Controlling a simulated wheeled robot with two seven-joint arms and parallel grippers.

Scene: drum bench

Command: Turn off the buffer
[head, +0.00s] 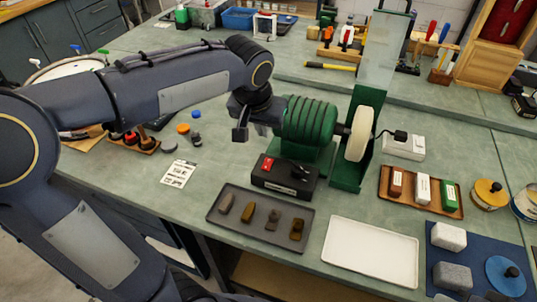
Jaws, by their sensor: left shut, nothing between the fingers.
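The buffer (308,122) is a green ribbed motor on a green base, with a white round wheel (359,134) on its right side. I cannot tell whether the wheel is spinning. A black switch box (285,178) with a red switch (268,163) sits in front of the motor. My left gripper (241,134) is shut and empty, above the bench just left of the motor and behind and left of the switch box. It is apart from the red switch. My arm hides part of the bench behind it. My right gripper is not in view.
A clear shield (380,50) rises behind the wheel. A dark tray (258,218) with several small pieces and an empty white tray (370,251) lie in front. A wooden tray of bars (422,190) and a white power box (404,147) are right. A label card (180,173) lies left.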

